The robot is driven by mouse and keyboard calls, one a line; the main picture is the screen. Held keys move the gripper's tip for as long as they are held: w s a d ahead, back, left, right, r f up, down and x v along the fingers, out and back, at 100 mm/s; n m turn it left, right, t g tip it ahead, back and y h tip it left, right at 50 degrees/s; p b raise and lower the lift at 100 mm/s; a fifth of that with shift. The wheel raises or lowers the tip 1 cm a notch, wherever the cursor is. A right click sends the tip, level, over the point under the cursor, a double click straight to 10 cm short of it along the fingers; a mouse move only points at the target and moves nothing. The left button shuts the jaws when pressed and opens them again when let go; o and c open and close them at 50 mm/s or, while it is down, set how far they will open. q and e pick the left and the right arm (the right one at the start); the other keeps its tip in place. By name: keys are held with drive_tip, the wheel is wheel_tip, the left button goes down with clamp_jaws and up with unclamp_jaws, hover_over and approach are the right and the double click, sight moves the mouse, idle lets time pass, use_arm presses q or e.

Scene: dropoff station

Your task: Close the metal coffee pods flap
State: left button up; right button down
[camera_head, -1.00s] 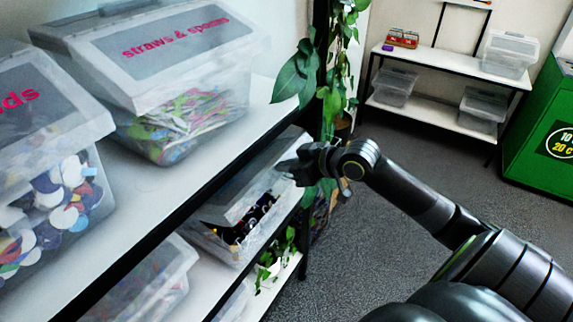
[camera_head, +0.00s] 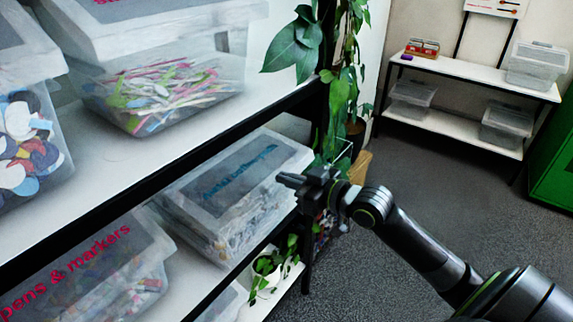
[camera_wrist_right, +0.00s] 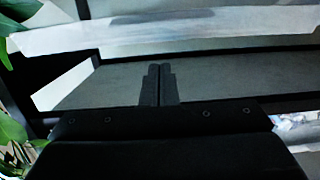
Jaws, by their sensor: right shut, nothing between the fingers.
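The metal coffee pods box (camera_head: 222,236) is a clear bin on the middle shelf in the head view. Its grey flap (camera_head: 262,156) with blue-green lettering lies down over the top, and the lettering is too blurred to read fully. My right gripper (camera_head: 284,180) is at the right end of this box, beside the flap's edge, with its fingers pointing left; I cannot tell whether they touch it. The right gripper (camera_wrist_right: 159,70) is shut and empty in the right wrist view, below a pale translucent edge. My left gripper is in neither view.
A pens and markers bin (camera_head: 110,275) stands left on the same shelf. A bin of coloured sticks (camera_head: 165,95) and a bin of discs (camera_head: 30,150) are on the shelf above. A plant (camera_head: 340,95) hangs by the rack's right post. Open floor (camera_head: 430,165) lies to the right.

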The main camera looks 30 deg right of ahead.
use_arm(q)
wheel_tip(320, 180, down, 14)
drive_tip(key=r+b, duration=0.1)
drive_tip(key=b, duration=1.1)
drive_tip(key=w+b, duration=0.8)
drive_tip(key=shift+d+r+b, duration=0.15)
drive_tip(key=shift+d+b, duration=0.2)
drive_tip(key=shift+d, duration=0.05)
use_arm(e)
wheel_tip(320, 180, down, 11)
drive_tip(key=w+t+y, duration=0.1)
drive_tip(key=t+y, duration=0.1)
drive_tip(key=t, duration=0.3)
drive_tip(key=shift+w+a, duration=0.2)
drive_tip(key=shift+a, duration=0.1)
drive_tip(key=shift+f, duration=0.15)
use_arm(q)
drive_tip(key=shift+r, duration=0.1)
